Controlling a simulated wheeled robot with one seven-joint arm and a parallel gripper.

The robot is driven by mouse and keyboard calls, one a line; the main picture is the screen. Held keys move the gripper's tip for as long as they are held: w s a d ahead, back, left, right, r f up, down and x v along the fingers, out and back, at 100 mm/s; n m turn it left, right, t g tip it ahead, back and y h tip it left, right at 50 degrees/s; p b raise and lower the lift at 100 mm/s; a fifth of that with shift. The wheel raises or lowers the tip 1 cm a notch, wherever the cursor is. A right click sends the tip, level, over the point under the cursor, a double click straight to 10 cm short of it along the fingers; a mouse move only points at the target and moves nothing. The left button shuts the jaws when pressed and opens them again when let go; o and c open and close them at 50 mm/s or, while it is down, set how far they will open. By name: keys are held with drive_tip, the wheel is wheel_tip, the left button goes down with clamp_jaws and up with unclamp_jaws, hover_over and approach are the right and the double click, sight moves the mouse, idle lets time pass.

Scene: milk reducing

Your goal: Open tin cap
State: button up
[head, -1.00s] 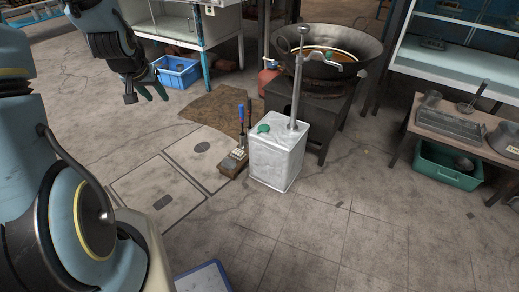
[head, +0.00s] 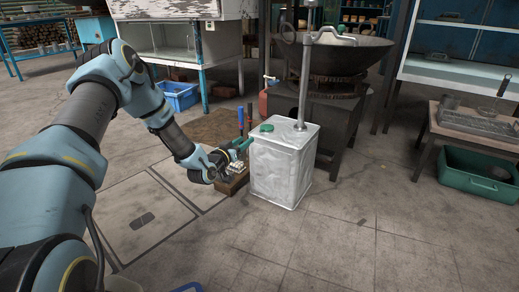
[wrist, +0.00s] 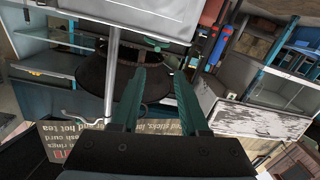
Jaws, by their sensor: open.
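The tin (head: 281,172) is a square, silvery-white can standing upright on the floor in the head view. Its green round cap (head: 267,128) sits on the top, toward the left. A tall metal pump (head: 304,85) stands up from the tin's top. My gripper (head: 246,142) is open at the tin's upper left, its green fingers close to the top edge and slightly below the cap. Contact cannot be told. In the wrist view my gripper (wrist: 160,72) shows two spread green fingers with nothing held between them.
A wooden box (head: 236,184) with upright-handled tools stands left of the tin, partly behind my gripper. A stove with a large wok (head: 350,56) is behind it. A bench (head: 446,129) with a green tub (head: 470,184) is at right.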

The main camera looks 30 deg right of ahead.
sight(259, 137)
drive_tip(key=shift+s+f+b+x, duration=0.1)
drive_tip(key=shift+b+x, duration=0.65)
drive_tip(key=shift+x, duration=1.15)
drive_tip(key=shift+s+f+b+x, duration=0.15)
drive_tip(key=shift+b+x, duration=0.65)
drive_tip(key=shift+x, duration=1.05)
drive_tip(key=shift+s+f+b+x, duration=0.1)
drive_tip(key=shift+b+x, duration=0.65)
drive_tip(key=shift+x, duration=1.15)
drive_tip(key=shift+d, duration=0.15)
clamp_jaws()
